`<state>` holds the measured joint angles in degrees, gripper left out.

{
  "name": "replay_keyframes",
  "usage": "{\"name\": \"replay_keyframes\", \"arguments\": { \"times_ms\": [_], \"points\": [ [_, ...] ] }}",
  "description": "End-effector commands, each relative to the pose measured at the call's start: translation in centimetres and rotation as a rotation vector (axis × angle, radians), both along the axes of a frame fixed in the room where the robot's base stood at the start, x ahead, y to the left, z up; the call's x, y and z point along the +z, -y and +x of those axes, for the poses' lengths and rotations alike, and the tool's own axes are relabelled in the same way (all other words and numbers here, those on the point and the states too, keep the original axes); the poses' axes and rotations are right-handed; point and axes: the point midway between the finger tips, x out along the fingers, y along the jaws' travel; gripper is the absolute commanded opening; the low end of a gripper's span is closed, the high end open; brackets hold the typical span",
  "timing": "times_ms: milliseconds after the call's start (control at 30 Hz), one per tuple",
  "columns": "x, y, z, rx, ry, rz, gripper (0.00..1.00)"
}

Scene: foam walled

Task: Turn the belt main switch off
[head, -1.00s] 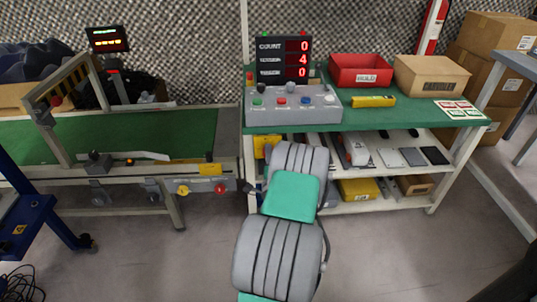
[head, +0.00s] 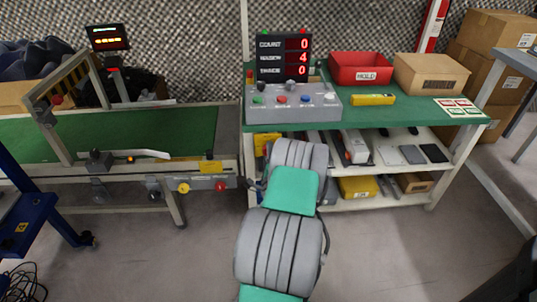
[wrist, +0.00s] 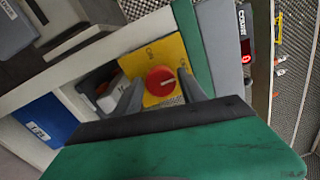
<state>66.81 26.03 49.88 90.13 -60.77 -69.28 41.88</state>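The belt main switch is a red round knob (wrist: 160,80) on a yellow plate (wrist: 166,50), seen in the wrist view. A small pale mark shows on the right side of the knob. Small lettering on the plate is hard to read. In the head view the yellow plate (head: 262,142) shows at the left end of the green bench, partly behind my arm. My gripper (wrist: 159,93) is open, with one grey finger on each side of the knob in the wrist view. I cannot tell whether the fingers touch it. In the head view the gripper is mostly hidden by my arm.
The green-topped bench (head: 410,118) carries a grey button box (head: 292,107), a count display (head: 284,58), a red HOLD bin (head: 360,68) and a cardboard box (head: 431,75). Its lower shelves hold several items. The conveyor (head: 200,135) stands close on the left.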

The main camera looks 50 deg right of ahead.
Motion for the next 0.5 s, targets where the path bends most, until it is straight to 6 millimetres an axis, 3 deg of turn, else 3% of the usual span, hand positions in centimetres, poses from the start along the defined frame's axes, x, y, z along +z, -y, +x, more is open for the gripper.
{"name": "replay_keyframes", "arguments": {
  "times_ms": [133,500],
  "points": [
    [0.02,0.0,0.01,0.0,-0.001,-0.001,0.61],
    [-0.18,-0.72,-0.7,-0.001,0.0,0.0,0.61]
  ]
}}
